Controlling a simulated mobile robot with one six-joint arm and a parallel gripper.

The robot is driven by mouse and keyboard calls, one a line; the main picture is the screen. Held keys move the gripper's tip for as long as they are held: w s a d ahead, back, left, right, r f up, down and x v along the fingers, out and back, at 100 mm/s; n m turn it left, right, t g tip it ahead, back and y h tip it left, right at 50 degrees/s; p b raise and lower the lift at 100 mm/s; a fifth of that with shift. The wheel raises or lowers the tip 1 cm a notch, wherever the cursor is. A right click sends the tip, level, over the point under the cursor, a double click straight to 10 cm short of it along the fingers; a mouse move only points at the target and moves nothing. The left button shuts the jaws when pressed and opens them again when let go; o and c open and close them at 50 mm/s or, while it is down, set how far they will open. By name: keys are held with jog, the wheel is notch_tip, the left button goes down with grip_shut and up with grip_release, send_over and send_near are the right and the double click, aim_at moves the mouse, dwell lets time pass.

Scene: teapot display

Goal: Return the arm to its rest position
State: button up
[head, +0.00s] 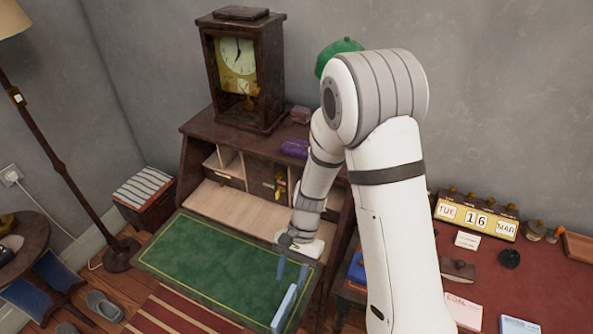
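My white arm (385,210) rises from the lower right, bends at the top and reaches down over the open writing desk. My gripper (291,274) points down over the right part of the desk's green leaf (200,260). Its two blue-grey fingers are apart, with nothing seen between them. A slim light-blue block (285,308) stands near the leaf's front right edge, just below the fingers in the picture. I cannot tell how far the fingertips are above the leaf.
A wooden clock (240,70) and a purple box (295,148) stand on the desk top. A green rounded object (338,50) is partly behind my arm. A red-topped table (540,270) with a calendar (476,217) is at right. A floor lamp (60,160) stands at left.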

jog(key=s+d+r+n+t, duration=0.1)
jog(key=s+d+r+t, duration=0.1)
jog(key=d+r, duration=0.3)
jog(key=s+d+r+n+t+h, duration=0.1)
jog(key=d+r+t, duration=0.3)
jog(key=r, duration=0.8)
jog(key=s+d+r+n+t+h, duration=0.1)
jog(key=s+d+r+n+t, duration=0.1)
jog(key=d+r, duration=0.6)
jog(key=shift+s+r+n+t, duration=0.2)
jog(key=shift+s+n+t, duration=0.1)
jog(key=shift+t, duration=0.1)
jog(key=shift+s+d+r, duration=0.2)
jog(key=shift+s+d, duration=0.05)
jog(key=shift+d, duration=0.15)
